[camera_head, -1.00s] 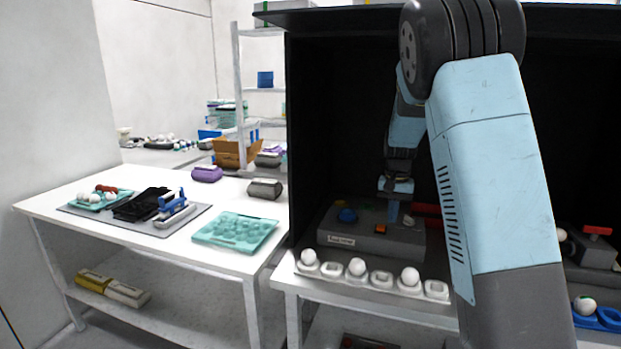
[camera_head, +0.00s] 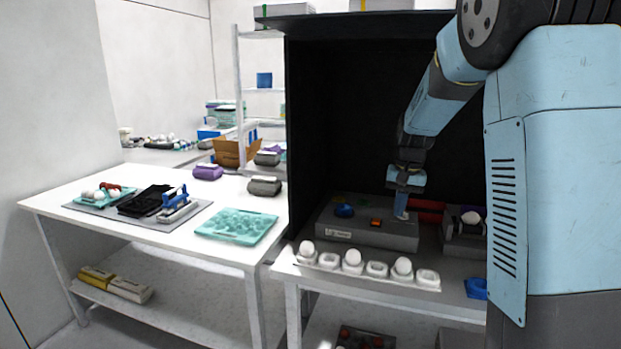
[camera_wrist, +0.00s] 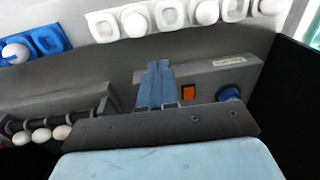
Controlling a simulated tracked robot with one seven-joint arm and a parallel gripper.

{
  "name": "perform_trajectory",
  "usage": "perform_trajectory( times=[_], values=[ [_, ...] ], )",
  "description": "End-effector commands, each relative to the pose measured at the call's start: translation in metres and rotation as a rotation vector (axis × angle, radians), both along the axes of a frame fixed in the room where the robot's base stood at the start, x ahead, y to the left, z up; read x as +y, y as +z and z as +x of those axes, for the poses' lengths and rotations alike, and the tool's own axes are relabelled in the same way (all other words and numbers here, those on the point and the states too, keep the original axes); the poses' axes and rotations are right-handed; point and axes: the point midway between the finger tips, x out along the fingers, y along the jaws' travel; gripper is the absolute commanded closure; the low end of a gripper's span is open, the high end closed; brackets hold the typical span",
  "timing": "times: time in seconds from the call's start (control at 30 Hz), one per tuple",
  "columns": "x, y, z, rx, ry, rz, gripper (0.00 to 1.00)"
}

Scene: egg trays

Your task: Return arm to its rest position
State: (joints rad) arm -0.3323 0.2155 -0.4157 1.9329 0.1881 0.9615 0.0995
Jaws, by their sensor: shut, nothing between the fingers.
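My gripper (camera_head: 401,206) is shut and empty. In the head view it points down over the right part of a grey box (camera_head: 370,238) with a blue button (camera_head: 344,211) and an orange-red square (camera_head: 376,223). I cannot tell whether the fingertips touch the box. In the wrist view my shut blue fingers (camera_wrist: 158,72) lie in front of the same box, left of the orange square (camera_wrist: 188,92) and blue button (camera_wrist: 229,94). My forearm runs up and right from the gripper, and my large blue upper arm fills the right of the head view.
A white egg holder (camera_head: 328,261) with several eggs lies along the bench front. A dark enclosure wall (camera_head: 310,140) stands left of my gripper. A grey device with a red cylinder (camera_head: 430,205) is to its right. A white table (camera_head: 100,224) at left bears a teal tray (camera_head: 236,226).

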Motion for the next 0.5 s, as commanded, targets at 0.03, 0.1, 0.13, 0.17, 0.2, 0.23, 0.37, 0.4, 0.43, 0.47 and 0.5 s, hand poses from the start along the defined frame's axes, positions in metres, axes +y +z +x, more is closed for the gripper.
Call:
perform_trajectory(
  times=[0.03,0.1,0.13,0.17,0.2,0.23,0.37,0.4,0.43,0.47,0.5],
  values=[
    [-0.001,0.009,-0.01,-0.014,0.006,0.009,1.0],
    [-0.002,0.021,-0.024,-0.032,0.016,0.021,1.0],
    [-0.002,0.026,-0.031,-0.041,0.022,0.026,1.0],
    [-0.003,0.032,-0.038,-0.05,0.028,0.03,1.0],
    [-0.003,0.038,-0.047,-0.064,0.036,0.034,1.0],
    [-0.004,0.043,-0.054,-0.072,0.042,0.037,1.0],
    [-0.004,0.062,-0.086,-0.114,0.066,0.047,1.0],
    [-0.004,0.067,-0.096,-0.128,0.075,0.048,1.0],
    [-0.004,0.071,-0.103,-0.139,0.082,0.047,1.0],
    [-0.005,0.075,-0.111,-0.149,0.088,0.048,1.0],
    [-0.004,0.08,-0.121,-0.162,0.096,0.048,1.0]
  ],
)
